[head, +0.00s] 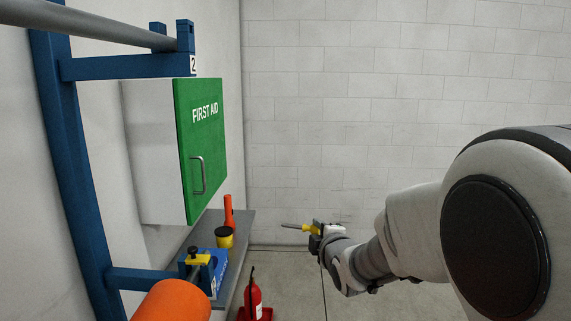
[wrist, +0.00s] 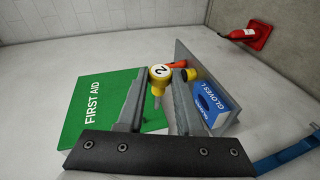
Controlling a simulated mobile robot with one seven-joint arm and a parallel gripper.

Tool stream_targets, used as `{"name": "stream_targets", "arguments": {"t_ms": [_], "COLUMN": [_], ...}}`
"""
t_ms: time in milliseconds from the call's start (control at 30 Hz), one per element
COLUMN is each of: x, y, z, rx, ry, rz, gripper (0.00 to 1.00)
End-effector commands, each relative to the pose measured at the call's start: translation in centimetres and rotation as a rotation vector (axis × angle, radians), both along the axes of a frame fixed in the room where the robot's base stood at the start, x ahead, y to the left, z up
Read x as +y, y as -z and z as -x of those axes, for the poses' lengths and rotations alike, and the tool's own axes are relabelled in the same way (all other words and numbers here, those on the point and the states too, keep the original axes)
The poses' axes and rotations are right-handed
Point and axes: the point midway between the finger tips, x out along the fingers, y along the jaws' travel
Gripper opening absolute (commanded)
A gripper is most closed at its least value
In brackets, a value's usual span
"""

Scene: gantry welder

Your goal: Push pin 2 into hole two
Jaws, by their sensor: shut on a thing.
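Pin 2 has a yellow head marked 2 and a grey steel shaft. It shows between my fingers in the wrist view (wrist: 160,72) and at the arm's end in the head view (head: 291,226). My gripper (head: 312,231) is shut on it, and the shaft points left in the head view. The upper blue bracket with the 2 plate (head: 193,64) is at upper left in the head view, around the end of a grey bar. The pin is well apart from it, to the right and lower. The opening of hole two is not clearly visible.
A green-fronted first aid cabinet (head: 199,140) is on the wall between bracket and arm. Below, a grey shelf (head: 236,255) carries a blue gloves box (wrist: 207,103), a yellow jar (head: 224,241) and an orange item (head: 228,212). An orange cylinder (head: 172,302) is in front.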

Motion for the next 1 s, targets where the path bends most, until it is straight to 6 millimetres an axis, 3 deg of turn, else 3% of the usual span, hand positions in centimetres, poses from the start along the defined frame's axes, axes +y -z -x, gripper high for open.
{"name": "stream_targets", "arguments": {"t_ms": [100,267,400,600,800,1000], "x": [2.2,4.5,6.0,7.0,7.1,7.1], "y": [-6.8,-16.1,-24.3,-34.0,-39.2,-40.5], "z": [-1.0,-0.6,1.5,5.8,9.1,9.9], "rx": [-0.218,-0.505,-0.731,-0.951,-1.046,-1.065], "ry": [-0.065,-0.118,-0.140,-0.139,-0.126,-0.124], "rz": [0.035,0.073,0.097,0.126,0.147,0.152], "gripper": [0.00,0.00,0.00,0.00,0.00,0.00]}}
